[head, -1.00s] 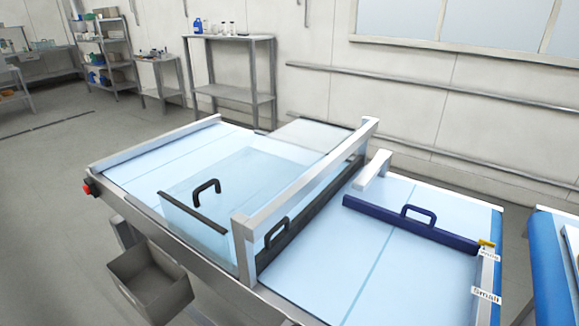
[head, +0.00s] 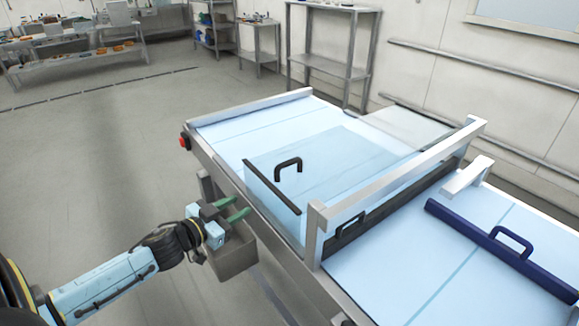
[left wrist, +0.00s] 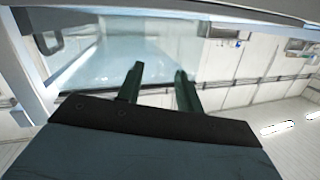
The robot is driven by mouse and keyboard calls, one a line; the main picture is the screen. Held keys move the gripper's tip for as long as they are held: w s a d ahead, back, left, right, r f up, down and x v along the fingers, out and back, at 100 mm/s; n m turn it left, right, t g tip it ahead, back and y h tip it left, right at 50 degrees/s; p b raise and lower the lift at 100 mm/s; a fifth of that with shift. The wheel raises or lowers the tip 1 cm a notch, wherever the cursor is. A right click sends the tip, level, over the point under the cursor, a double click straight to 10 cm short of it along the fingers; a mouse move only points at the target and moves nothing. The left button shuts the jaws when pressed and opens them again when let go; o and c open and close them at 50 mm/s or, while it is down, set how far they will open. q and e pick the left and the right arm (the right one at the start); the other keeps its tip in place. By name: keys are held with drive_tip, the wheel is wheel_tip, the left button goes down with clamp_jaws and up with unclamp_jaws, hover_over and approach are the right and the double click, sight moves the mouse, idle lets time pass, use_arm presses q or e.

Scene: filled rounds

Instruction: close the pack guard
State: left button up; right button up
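A clear guard (head: 330,160) with a black front bar (head: 272,187) and a black handle (head: 288,166) lies over the pale blue bed of the machine. A second black handle (head: 350,224) is by the grey gate frame (head: 315,235). I cannot tell which panel it belongs to. My left gripper (head: 244,206), with green fingers, is beside the machine's near left edge, apart from the handles and empty. Its fingers show apart in the left wrist view (left wrist: 159,72), with a clear panel beyond them. My right gripper is not in view.
A grey bin (head: 232,255) hangs below the near edge, partly behind my left gripper. A red button (head: 184,141) sits at the machine's left corner. A dark blue bar with a handle (head: 512,243) lies on the right bed. Floor at left is free.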

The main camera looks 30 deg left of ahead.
sight(281, 166)
use_arm(q)
drive_tip(key=w+d+r+m+h, duration=0.1)
drive_tip(key=d+r+m+h, duration=0.3)
drive_tip(key=r, duration=0.5)
drive_tip(key=shift+n+h, duration=0.3)
drive_tip(key=shift+n, duration=0.2)
drive_tip(key=x, duration=0.8)
drive_tip(key=a+x, duration=0.1)
drive_tip(key=x, duration=0.3)
drive_tip(key=shift+w+d+p, duration=0.15)
drive_tip(key=shift+w+p, duration=0.25)
drive_tip(key=shift+w, duration=0.15)
drive_tip(key=shift+r, duration=0.1)
clamp_jaws()
